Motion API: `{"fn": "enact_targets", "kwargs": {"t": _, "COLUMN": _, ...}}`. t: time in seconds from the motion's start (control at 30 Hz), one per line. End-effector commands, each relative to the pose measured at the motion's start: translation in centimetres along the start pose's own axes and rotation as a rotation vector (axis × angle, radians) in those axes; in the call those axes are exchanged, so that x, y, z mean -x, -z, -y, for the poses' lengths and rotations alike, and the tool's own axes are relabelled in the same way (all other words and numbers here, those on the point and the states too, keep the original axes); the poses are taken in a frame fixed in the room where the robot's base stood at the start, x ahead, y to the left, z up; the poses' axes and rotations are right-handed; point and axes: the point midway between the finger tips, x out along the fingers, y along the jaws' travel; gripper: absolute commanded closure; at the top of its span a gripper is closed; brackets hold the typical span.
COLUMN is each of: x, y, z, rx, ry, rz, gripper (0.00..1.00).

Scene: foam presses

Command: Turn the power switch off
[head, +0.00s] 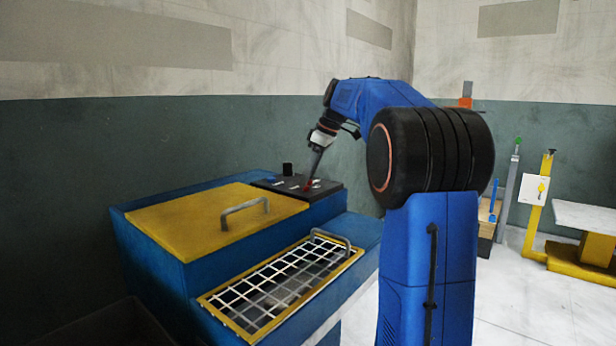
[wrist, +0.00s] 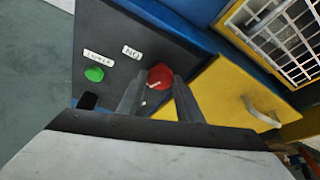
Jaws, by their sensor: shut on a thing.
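The power switch is a red round knob (wrist: 161,75) on a dark control panel (wrist: 110,35). It has a small white mark, and a white label that reads as upside-down "ON" (wrist: 131,52) sits beside it. My gripper (wrist: 158,80) has one finger on each side of the knob and is shut on it. In the head view, my gripper (head: 314,172) points down at the panel (head: 268,183), with a bit of the red knob (head: 307,187) at its tips. Part of the knob and the panel below it are hidden by the fingers.
A green button (wrist: 95,74) with a label is on the same panel. A black block (head: 287,168) stands at the panel's back edge. A yellow lid (head: 180,222) with a grey handle and a yellow-framed grid (head: 275,285) lie on the blue machine (head: 165,270).

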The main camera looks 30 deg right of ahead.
Motion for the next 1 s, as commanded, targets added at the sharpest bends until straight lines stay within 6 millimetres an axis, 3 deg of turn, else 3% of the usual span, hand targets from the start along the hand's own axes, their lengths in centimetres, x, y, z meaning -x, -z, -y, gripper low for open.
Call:
{"fn": "enact_targets", "kwargs": {"t": 0.5, "x": 0.0, "y": 0.06, "z": -0.33, "rx": 0.319, "ry": 0.131, "rz": 0.0, "gripper": 0.9}}
{"fn": "enact_targets", "kwargs": {"t": 1.0, "x": -0.01, "y": 0.05, "z": -0.35, "rx": 0.383, "ry": 0.157, "rz": 0.001, "gripper": 0.9}}
